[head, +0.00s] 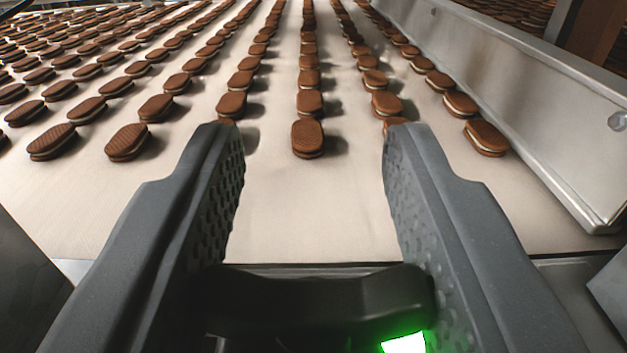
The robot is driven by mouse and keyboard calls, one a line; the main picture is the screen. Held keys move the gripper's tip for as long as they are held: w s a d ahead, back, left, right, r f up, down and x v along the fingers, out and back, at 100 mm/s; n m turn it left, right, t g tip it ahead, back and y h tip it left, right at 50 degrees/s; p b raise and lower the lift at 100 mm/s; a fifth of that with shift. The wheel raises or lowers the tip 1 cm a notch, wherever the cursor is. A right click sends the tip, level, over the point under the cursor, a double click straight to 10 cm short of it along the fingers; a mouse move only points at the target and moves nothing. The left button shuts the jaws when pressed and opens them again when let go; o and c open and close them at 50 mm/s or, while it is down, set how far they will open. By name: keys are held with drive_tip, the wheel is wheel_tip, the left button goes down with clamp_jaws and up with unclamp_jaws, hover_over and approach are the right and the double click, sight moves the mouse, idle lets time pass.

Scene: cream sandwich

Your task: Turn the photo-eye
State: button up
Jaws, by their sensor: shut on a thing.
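My gripper (310,135) reaches in from the bottom of the head view, its two dark grey fingers with dimpled inner pads pointing forward over the belt. Low between the fingers is a dark, rounded body, which I take to be the photo-eye (315,300). A bright green light glows at its lower right. The fingers are shut on it near their base, and their tips stand wide apart with nothing between them at that height. The lower part of the dark body is cut off by the frame, so its facing and mounting cannot be told.
A pale conveyor belt (300,215) carries rows of brown cream sandwiches (308,138) beyond the fingertips. Its near strip is bare. A metal side rail (540,110) runs along the right. A metal edge (575,268) crosses in front of the belt.

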idle(0.3)
drive_tip(key=o, duration=1)
drive_tip(key=shift+s+f, duration=0.15)
drive_tip(key=shift+s, duration=6.75)
